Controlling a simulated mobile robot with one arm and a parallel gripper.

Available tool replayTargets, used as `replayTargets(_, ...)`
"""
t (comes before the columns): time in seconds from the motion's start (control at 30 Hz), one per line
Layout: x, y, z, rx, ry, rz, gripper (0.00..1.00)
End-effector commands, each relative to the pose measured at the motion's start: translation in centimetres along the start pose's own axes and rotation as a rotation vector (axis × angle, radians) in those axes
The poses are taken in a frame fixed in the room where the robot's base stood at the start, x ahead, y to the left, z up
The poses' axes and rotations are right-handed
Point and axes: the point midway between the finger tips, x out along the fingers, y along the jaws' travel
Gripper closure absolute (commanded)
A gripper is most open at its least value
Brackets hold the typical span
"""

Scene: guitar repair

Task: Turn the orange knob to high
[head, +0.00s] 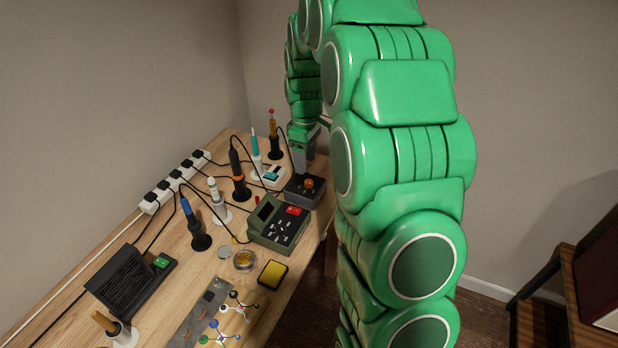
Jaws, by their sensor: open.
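The orange knob (309,183) sits on top of a small dark grey box (297,196) near the right edge of the wooden workbench. My green arm arches over from the right and comes down behind this box. My gripper (306,160) is just above and behind the knob and looks apart from it. The fingers are small and partly unclear here, and nothing shows between them. The knob's marking and exact setting are too small to read.
Soldering irons in stands, such as the orange-ringed one (238,172), crowd the left. A white power strip (172,182) and cables lie behind. A yellow sponge (272,275) lies nearer.

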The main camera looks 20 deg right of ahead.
Motion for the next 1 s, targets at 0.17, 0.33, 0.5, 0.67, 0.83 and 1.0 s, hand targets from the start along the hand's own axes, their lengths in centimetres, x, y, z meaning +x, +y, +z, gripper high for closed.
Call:
replayTargets(0.17, 2.5, 3.7, -1.2, -0.071, 0.005, 0.006, 0.44)
replayTargets(0.33, 4.8, 6.4, -2.0, -0.133, 0.008, 0.011, 0.44)
replayTargets(0.5, 5.8, 8.0, -2.4, -0.168, 0.011, 0.018, 0.44)
replayTargets(0.67, 6.4, 8.4, -2.5, -0.179, 0.011, 0.018, 0.44)
replayTargets(0.83, 7.4, 8.3, -2.4, -0.178, 0.01, 0.016, 0.44)
replayTargets(1.0, 9.5, 8.4, -2.4, -0.177, 0.01, 0.016, 0.44)
